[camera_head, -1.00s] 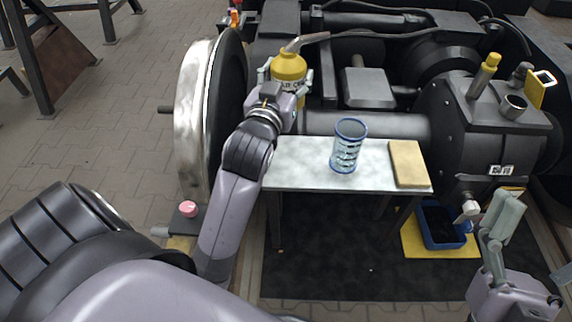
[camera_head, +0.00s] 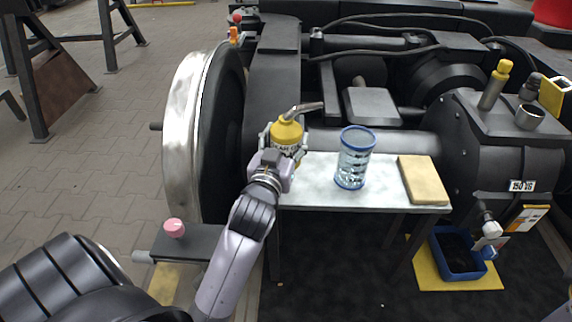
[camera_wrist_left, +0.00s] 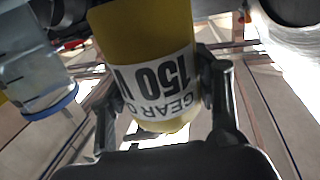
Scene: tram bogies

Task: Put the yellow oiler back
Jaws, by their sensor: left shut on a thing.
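The yellow oiler (camera_head: 286,131), with a grey angled spout, is in my left gripper (camera_head: 276,158) at the left end of the small grey table (camera_head: 310,180). It stands roughly upright. I cannot tell whether its base touches the table. In the left wrist view the yellow oiler (camera_wrist_left: 145,35) sits between the two dark fingers (camera_wrist_left: 165,90), its white label reading "GEAR O" and "150 V". The fingers are shut around its body. My right gripper is not in view.
A clear blue-rimmed cup (camera_head: 355,158) and a tan block (camera_head: 423,180) stand on the table. The gear housing (camera_head: 505,150) carries a "150 VG" label (camera_head: 521,186). A blue tray (camera_head: 457,254) lies below. The big wheel (camera_head: 195,130) is left of my gripper.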

